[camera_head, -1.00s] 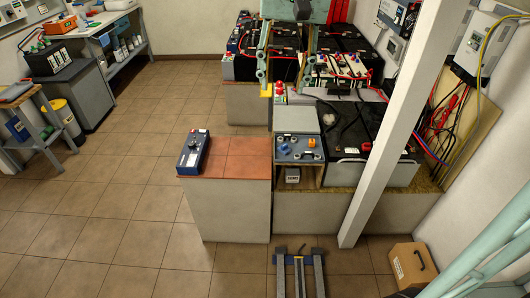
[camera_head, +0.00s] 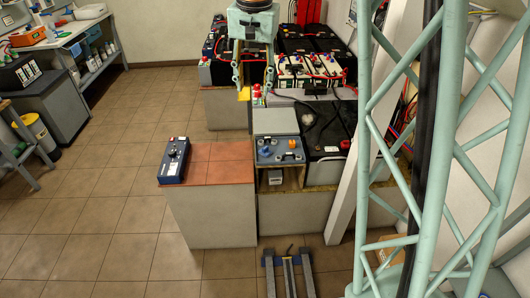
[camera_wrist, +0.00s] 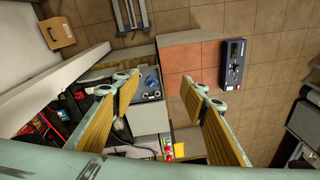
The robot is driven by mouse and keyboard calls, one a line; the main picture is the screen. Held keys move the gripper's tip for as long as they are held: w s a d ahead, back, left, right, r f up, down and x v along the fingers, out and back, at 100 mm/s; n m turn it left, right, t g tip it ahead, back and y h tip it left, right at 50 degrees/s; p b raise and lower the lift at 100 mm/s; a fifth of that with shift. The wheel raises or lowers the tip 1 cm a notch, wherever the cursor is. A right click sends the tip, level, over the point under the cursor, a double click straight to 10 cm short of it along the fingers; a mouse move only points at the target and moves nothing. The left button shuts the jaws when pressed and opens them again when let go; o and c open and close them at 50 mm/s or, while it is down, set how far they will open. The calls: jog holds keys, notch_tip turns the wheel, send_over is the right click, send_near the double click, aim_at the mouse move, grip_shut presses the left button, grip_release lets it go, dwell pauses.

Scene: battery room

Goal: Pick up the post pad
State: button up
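I cannot make out a thing that is clearly the post pad. A blue-topped unit (camera_head: 279,151) with an orange knob (camera_head: 291,144) and a blue knob (camera_head: 264,152) stands in the wooden bay right of the tiled block. It also shows between my fingers in the wrist view (camera_wrist: 150,84). A small yellow piece (camera_head: 243,94) and red-capped items (camera_head: 256,91) are at the nearer edge of the back bench. My gripper (camera_head: 254,86) hangs pointing down near these in the head view. Its fingers are apart and empty in the wrist view (camera_wrist: 160,80).
A blue device (camera_head: 173,160) lies on the left of the red-tiled block (camera_head: 220,164). Black batteries (camera_head: 328,150) with cables stand right of the bay. A white slanted post (camera_head: 350,180) rises beside them. The tiled floor at left is open.

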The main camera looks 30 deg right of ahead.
jog(key=w+d+f+m, duration=0.2)
jog(key=w+d+f, duration=0.2)
jog(key=w+f, duration=0.3)
jog(key=w+d+f+m, duration=0.1)
jog(key=w+d+f, duration=0.2)
jog(key=w+f, duration=0.45)
jog(key=m+g+p, duration=0.1)
jog(key=m+g, duration=0.1)
jog(key=m, duration=0.1)
send_over(265, 147)
notch_tip(265, 147, down, 19)
jog(key=shift+a, duration=0.15)
jog(key=shift+s, duration=0.15)
jog(key=shift+f, duration=4.25)
jog(key=shift+f+b, duration=0.6)
jog(key=shift+f, duration=1.95)
jog(key=shift+c, duration=0.8)
jog(key=c, duration=0.4)
